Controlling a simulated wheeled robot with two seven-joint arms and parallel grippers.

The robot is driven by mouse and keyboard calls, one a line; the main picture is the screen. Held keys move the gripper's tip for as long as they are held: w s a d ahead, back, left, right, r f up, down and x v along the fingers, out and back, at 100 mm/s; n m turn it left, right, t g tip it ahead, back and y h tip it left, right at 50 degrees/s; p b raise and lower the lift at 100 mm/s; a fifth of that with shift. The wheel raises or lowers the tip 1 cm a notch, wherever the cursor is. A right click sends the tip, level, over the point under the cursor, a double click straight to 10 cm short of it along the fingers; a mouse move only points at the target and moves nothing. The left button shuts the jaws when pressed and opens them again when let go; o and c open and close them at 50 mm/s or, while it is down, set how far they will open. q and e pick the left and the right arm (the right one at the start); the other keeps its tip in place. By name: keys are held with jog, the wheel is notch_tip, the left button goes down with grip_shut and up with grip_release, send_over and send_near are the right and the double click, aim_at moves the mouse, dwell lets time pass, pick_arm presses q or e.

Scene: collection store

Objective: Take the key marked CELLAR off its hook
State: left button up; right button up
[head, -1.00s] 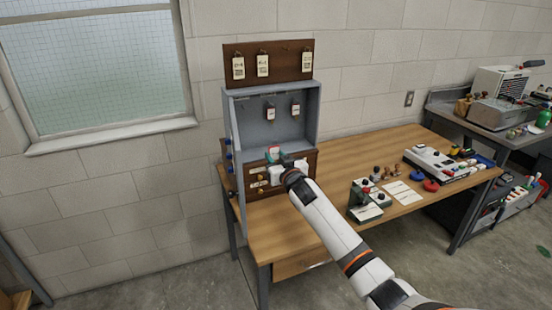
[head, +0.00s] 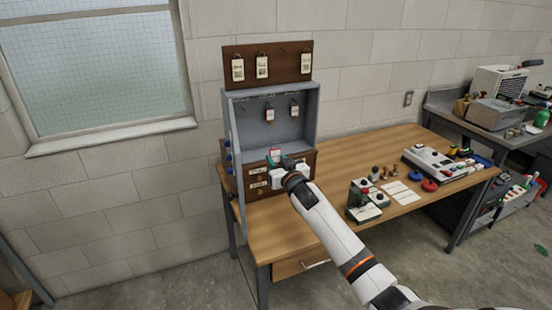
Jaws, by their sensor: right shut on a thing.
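The open grey key cabinet (head: 233,130) stands on the wooden desk against the wall. Two key tags hang inside it, one at the left (head: 270,114) and one at the right (head: 294,108). My right gripper (head: 277,163) is at the cabinet's lower front, shut on a small red-and-white key tag (head: 275,154). The wrist hides part of the tag and the hooks behind it. The word CELLAR cannot be read on any tag, and I cannot tell whether the held key is clear of a hook. My left gripper is not in view.
A brown board (head: 283,51) with paper tags tops the cabinet. A brown panel (head: 257,192) with labels is below. Red-knobbed devices (head: 364,203), stamps and a white card (head: 402,194) lie to the right. The desk's front left is clear.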

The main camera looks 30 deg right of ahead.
jog(key=shift+s+a+r+p, duration=0.1)
jog(key=shift+s+p, duration=0.35)
jog(key=shift+s, duration=0.25)
jog(key=shift+s, duration=0.1)
jog(key=shift+s+a+p, duration=0.25)
jog(key=shift+s+p, duration=0.4)
jog(key=shift+s, duration=0.2)
jog(key=p, duration=0.3)
send_near(275, 158)
jog(key=shift+s, duration=0.9)
jog(key=shift+a, duration=0.1)
